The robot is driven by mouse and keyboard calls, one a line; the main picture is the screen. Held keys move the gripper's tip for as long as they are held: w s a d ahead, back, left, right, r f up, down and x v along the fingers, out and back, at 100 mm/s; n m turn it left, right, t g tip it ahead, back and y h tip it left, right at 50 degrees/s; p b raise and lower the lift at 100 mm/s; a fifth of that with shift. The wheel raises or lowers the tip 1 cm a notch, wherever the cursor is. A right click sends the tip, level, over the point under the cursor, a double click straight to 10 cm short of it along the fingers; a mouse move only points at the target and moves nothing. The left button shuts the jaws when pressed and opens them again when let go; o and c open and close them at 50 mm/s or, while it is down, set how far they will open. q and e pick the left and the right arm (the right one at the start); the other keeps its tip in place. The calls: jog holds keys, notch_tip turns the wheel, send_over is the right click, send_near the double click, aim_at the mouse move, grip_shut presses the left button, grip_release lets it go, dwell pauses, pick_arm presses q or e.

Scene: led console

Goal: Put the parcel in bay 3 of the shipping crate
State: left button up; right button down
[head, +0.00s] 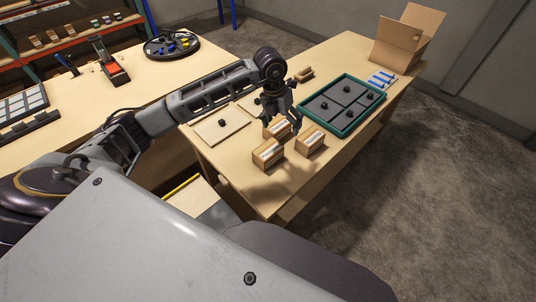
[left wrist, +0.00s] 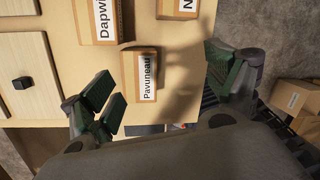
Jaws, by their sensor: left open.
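Three small cardboard parcels with white labels stand on the table in the head view: one at the front left (head: 268,154), one at the right (head: 311,142), one behind (head: 276,129). My left gripper (head: 284,121) is open just above them. In the left wrist view, a parcel labelled "Pavuneau" (left wrist: 140,74) lies between the spread fingers, nearer the left one and not gripped. A parcel labelled "Dapwi…" (left wrist: 97,22) and another partly cut off (left wrist: 179,8) are beyond it. A teal-rimmed crate (head: 322,128) with grey, black-knobbed panels stands right of them; no bay numbers are readable. My right gripper is out of view.
Wooden panels with black knobs (head: 221,125) lie left of the parcels. A small brown item (head: 304,74) lies behind the gripper. Blue-and-white strips (head: 381,79) and an open cardboard box (head: 407,40) are at the far end. Another table (head: 130,98) stands at left.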

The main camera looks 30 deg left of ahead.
aim_at(269, 149)
pick_arm(q)
jog(key=s+a+m, duration=0.1)
jog(key=s+a+m+g+y, duration=0.1)
jog(key=a+m, duration=0.1)
jog(key=shift+s+a+f+m+y, duration=0.2)
jog(key=shift+s+f+m+y, duration=0.1)
jog(key=shift+s+m, duration=0.1)
jog(key=shift+f+p, duration=0.45)
jog(key=shift+f, duration=3.8)
jog(key=shift+f, duration=0.1)
